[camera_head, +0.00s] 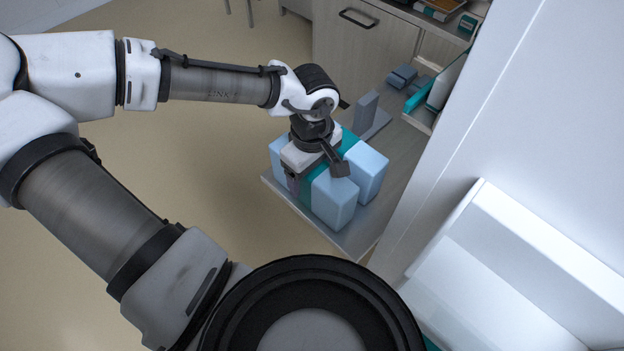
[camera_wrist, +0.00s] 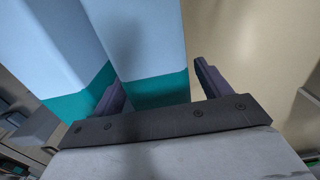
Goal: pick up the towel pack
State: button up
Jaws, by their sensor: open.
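Two light-blue packs with teal bands stand side by side on a grey surface. The nearer towel pack (camera_head: 333,203) is under my gripper (camera_head: 305,175); it also shows in the wrist view (camera_wrist: 145,45). The other pack (camera_head: 369,172) is just to its right and fills the left of the wrist view (camera_wrist: 45,50). My gripper (camera_wrist: 157,88) is open, with one finger at the gap between the packs and the other on the outer side of the nearer pack. Whether the fingers touch it I cannot tell. My wrist hides part of both packs in the head view.
The grey surface (camera_head: 352,238) has a front edge close to the packs. A grey upright bracket (camera_head: 368,110) and small blue-grey blocks (camera_head: 402,76) are behind. A white wall or panel (camera_head: 490,120) rises on the right. Open floor (camera_head: 200,190) lies to the left.

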jog(key=shift+c, duration=0.2)
jog(key=c, duration=1.2)
jog(key=shift+o, duration=0.2)
jog(key=shift+r, duration=0.1)
